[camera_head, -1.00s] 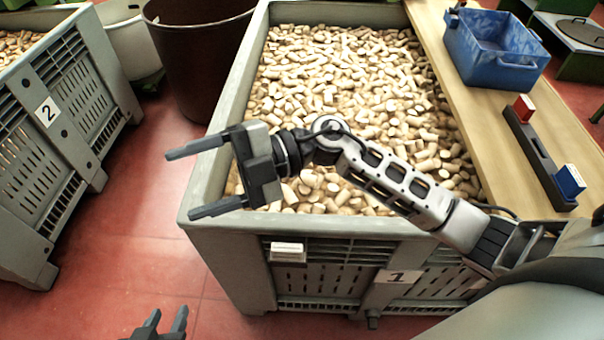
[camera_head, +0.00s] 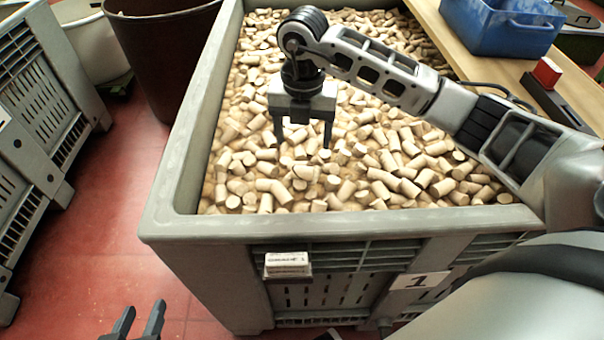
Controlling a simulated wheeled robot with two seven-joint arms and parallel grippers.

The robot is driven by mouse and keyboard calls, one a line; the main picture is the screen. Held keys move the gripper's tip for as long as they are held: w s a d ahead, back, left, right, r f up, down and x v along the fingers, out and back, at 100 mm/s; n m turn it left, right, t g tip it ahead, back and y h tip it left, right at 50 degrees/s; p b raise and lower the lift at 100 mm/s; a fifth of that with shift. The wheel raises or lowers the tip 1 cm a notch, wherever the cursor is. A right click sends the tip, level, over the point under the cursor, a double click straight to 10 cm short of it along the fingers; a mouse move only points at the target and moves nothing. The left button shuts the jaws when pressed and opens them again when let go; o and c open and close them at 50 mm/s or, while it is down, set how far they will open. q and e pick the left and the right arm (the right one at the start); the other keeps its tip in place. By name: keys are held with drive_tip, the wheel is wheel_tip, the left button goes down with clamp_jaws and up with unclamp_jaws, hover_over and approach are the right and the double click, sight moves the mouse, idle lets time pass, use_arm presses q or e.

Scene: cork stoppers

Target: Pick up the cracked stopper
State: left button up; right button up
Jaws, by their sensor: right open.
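Many cork stoppers (camera_head: 275,187) fill the grey crate marked 1 (camera_head: 170,205). I cannot make out which stopper is cracked at this size. My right gripper (camera_head: 303,145) is over the crate, pointing down, with its two fingers apart and nothing visible between them. Its fingertips are close above the corks; whether they touch any, I cannot tell. My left gripper (camera_head: 140,318) is low at the bottom edge, in front of the crate and away from the corks. Its two fingers are apart and empty.
A wooden board (camera_head: 492,72) on the right bears a blue tub (camera_head: 505,28) and a dark holder with a red block (camera_head: 547,72). A dark brown bin (camera_head: 165,50) stands behind left. Another grey crate (camera_head: 40,110) is at far left. Red floor lies between.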

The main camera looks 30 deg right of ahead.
sight(302, 170)
wheel_tip(302, 170, down, 3)
drive_tip(key=shift+f, duration=0.65)
wheel_tip(302, 170, down, 5)
drive_tip(key=shift+a+f+b, duration=0.1)
drive_tip(key=shift+b, duration=0.45)
use_arm(q)
drive_tip(key=shift+w+d+f+g, duration=0.1)
drive_tip(key=shift+d+f+g, duration=0.05)
drive_tip(key=shift+f, duration=0.4)
drive_tip(key=shift+w+d+f+g, duration=0.1)
drive_tip(key=shift+d+f+g, duration=0.05)
drive_tip(key=shift+f, duration=0.35)
use_arm(e)
drive_tip(key=c, duration=1.1)
